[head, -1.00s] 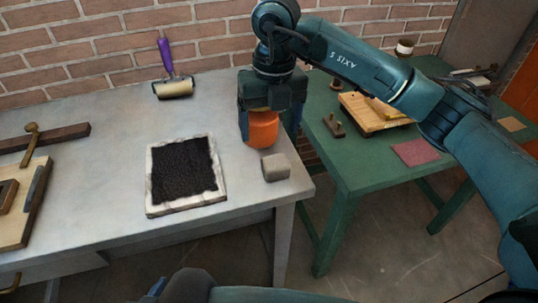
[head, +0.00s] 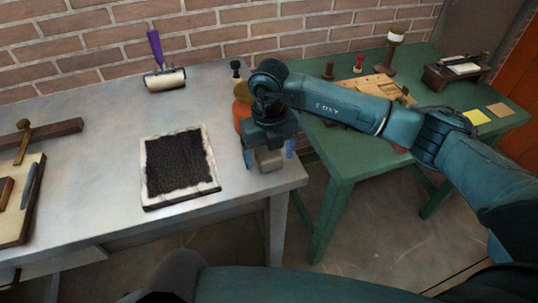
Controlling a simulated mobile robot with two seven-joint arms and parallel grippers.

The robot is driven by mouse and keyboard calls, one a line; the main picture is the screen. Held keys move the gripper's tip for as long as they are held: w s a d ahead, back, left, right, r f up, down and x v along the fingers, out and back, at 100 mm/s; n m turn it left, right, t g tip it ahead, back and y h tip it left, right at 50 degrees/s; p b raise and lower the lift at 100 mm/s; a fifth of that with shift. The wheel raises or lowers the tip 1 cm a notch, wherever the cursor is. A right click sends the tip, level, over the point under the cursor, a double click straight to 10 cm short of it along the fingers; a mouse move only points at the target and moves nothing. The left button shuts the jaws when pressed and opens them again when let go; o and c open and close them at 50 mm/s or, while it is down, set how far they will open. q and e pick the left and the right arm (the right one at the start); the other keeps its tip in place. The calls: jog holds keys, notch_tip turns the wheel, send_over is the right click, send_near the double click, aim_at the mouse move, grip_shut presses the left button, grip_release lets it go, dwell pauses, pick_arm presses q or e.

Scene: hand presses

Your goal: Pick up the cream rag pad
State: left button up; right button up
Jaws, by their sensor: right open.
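The cream rag pad (head: 268,159), a small greyish-beige block, sits near the right front corner of the grey metal table (head: 240,190). My right gripper (head: 268,162) is over it, pointing down, with one finger on the left of the pad and one on the right. The gripper is open; whether the fingers touch the pad cannot be told. The gripper body hides the pad's upper part. My left gripper is out of view.
An orange bottle (head: 241,112) stands just behind my right gripper, partly hidden. An inked black slab (head: 180,162) lies to the left, and a roller with a purple handle (head: 165,80) at the back. A green table (head: 345,160) stands to the right.

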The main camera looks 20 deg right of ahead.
jog(key=shift+f, duration=0.25)
jog(key=shift+c, duration=0.6)
jog(key=c, duration=0.9)
jog(key=shift+r, duration=0.1)
jog(key=shift+c, duration=0.2)
notch_tip(320, 180, up, 10)
jog(key=shift+b, duration=0.4)
jog(key=o, duration=0.4)
jog(key=c, duration=0.3)
